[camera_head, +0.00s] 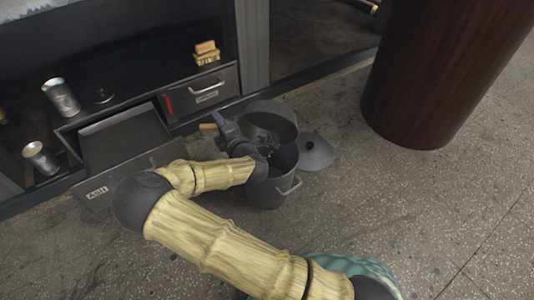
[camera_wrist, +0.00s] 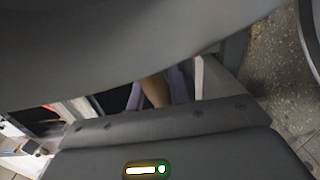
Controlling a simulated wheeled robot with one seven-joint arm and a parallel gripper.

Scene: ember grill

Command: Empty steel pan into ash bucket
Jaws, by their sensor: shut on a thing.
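The steel pan (camera_head: 272,117) is a dark grey round pan, tilted above the ash bucket (camera_head: 268,192). My gripper (camera_head: 219,122) is shut on its wooden handle (camera_head: 207,126). In the wrist view, the purple fingers (camera_wrist: 158,92) clasp the handle, and the pan's grey surface (camera_wrist: 130,45) fills the top. The bucket is a grey pail standing on the floor with its mouth open; my arm hides part of it. Dark bits show near the pan's lower rim; I cannot tell whether they are falling. What is inside the bucket is hidden.
A round grey lid (camera_head: 315,152) lies on the floor right of the bucket. An open drawer marked ASH (camera_head: 125,135) juts out at left. Cans (camera_head: 61,97) and a brush (camera_head: 206,53) stand on the grill unit. A dark red column (camera_head: 435,70) rises at right; the floor in front is clear.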

